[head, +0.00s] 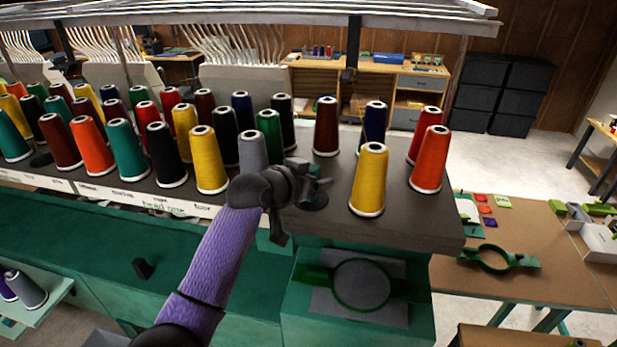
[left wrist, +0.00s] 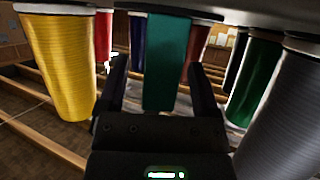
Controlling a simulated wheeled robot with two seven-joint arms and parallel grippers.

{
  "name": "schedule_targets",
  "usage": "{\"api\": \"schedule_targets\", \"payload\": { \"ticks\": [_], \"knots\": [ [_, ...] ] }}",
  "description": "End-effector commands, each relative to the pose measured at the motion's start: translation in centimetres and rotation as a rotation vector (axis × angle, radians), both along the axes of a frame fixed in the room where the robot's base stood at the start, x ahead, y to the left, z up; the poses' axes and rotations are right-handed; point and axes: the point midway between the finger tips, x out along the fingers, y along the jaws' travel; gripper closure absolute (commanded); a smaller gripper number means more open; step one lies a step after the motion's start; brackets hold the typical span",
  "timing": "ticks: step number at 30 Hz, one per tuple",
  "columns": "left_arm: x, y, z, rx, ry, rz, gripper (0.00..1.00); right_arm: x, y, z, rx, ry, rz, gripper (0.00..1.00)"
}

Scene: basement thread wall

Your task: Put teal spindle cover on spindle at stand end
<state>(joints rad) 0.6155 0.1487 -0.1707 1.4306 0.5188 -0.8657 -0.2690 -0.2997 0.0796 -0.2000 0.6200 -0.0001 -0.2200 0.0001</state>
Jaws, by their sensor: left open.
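In the head view my left gripper (head: 318,187) is low over the grey stand, between the grey cone and the yellow cone. The teal spindle cover (left wrist: 167,60) shows in the left wrist view as a teal upright piece between the two open fingers. That view is upside down, and the cover runs up to the stand surface at its top edge. I cannot tell whether the fingers touch it. In the head view the gripper hides most of that spot, and only a dark green round base (head: 314,202) shows beneath it. The spindle itself is hidden. My right gripper is not in view.
A grey cone (head: 253,152) stands close on the left and a yellow cone (head: 369,180) close on the right. Green (head: 269,135), dark red (head: 326,127) and navy (head: 373,124) cones stand behind. The stand's front right corner (head: 440,235) is bare.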

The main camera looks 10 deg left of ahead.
Motion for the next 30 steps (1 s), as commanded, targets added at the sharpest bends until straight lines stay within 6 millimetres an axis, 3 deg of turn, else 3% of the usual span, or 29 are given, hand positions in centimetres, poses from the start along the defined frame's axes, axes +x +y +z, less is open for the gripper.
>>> {"api": "schedule_targets", "payload": {
  "ticks": [5,15,21,23,25,30],
  "knots": [
    [-1.7,0.8,0.7,0.003,-0.003,0.001,0.19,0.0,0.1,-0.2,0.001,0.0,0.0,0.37],
    [-7.6,3.2,3.3,0.002,-0.001,0.002,0.19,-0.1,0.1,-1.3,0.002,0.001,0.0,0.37],
    [-8.5,3.5,3.6,0.001,0.005,0.0,0.19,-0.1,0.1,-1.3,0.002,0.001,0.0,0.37],
    [-9.1,3.3,2.4,0.011,0.032,0.004,0.19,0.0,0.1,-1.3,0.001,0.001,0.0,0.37],
    [-10.9,3.0,-0.8,0.036,0.112,0.015,0.19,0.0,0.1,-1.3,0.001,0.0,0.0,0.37],
    [-19.2,2.6,-10.0,0.13,0.391,0.075,0.19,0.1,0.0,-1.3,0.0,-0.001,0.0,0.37]
  ]
}}
